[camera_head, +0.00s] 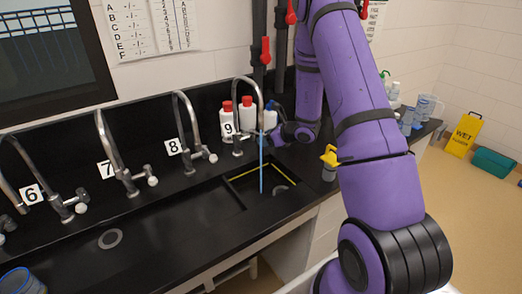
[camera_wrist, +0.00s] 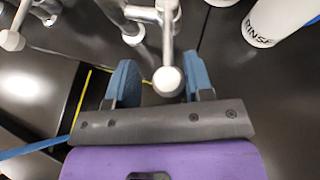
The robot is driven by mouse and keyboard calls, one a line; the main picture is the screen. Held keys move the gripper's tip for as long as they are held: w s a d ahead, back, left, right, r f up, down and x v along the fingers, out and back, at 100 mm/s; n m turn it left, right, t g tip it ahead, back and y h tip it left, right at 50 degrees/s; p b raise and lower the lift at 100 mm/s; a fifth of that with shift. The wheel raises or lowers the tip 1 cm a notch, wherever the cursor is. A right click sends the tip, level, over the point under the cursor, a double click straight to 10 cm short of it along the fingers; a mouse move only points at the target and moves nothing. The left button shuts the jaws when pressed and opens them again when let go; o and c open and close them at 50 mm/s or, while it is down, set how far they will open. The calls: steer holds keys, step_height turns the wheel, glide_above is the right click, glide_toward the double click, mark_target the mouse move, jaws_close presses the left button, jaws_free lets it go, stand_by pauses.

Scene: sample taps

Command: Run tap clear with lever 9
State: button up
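Tap 9 (camera_head: 237,92) is a tall curved chrome tap at the back of the counter, with its "9" label (camera_head: 228,128) beside it. A thin blue stream (camera_head: 261,170) falls from its spout into the sink; it also crosses the left of the wrist view (camera_wrist: 35,149). My gripper (camera_wrist: 162,84) is open at lever 9, with the lever's pale round knob (camera_wrist: 167,81) between its blue fingertips. The knob is nearer the right finger, with a gap on the left; contact is unclear. In the head view my gripper (camera_head: 268,135) is beside the tap and small.
Taps 8 (camera_head: 186,115), 7 (camera_head: 106,140) and 6 (camera_head: 15,200) stand to the left. White bottles with red caps (camera_head: 246,112) stand behind tap 9; a white bottle (camera_wrist: 280,20) is close to my gripper's right. A yellow-topped jar (camera_head: 329,165) is on the front edge.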

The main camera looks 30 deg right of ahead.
steer(key=shift+s+a, duration=0.4)
steer(key=shift+a, duration=0.45)
steer(key=v, duration=0.7)
steer(key=shift+d, duration=0.25)
steer(key=shift+w, duration=0.1)
